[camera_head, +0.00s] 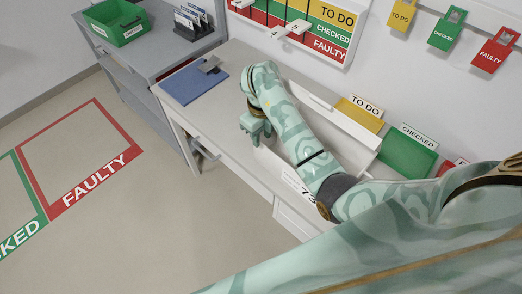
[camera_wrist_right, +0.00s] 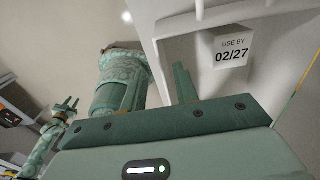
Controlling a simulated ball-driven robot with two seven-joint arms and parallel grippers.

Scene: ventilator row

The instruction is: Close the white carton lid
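The white carton (camera_head: 350,135) stands on the bench against the wall, partly hidden behind my right arm. A long white panel (camera_head: 308,92), which looks like its raised lid, shows along its back side; its exact angle is hard to tell. My right gripper (camera_head: 255,128) is at the carton's left end, fingers pointing down and apart. In the right wrist view the right gripper (camera_wrist_right: 157,90) has spread fingers with nothing visibly held. A white surface there bears a "USE BY 02/27" label (camera_wrist_right: 234,50). My left gripper (camera_wrist_right: 68,104) shows small at the left of that view, its fingers apart.
A blue mat (camera_head: 194,84) with a small grey object lies on the bench left of my gripper. Yellow TO DO (camera_head: 360,115) and green CHECKED (camera_head: 407,153) trays stand behind the carton. A green bin (camera_head: 120,22) sits on the grey cabinet. Floor on the left is clear.

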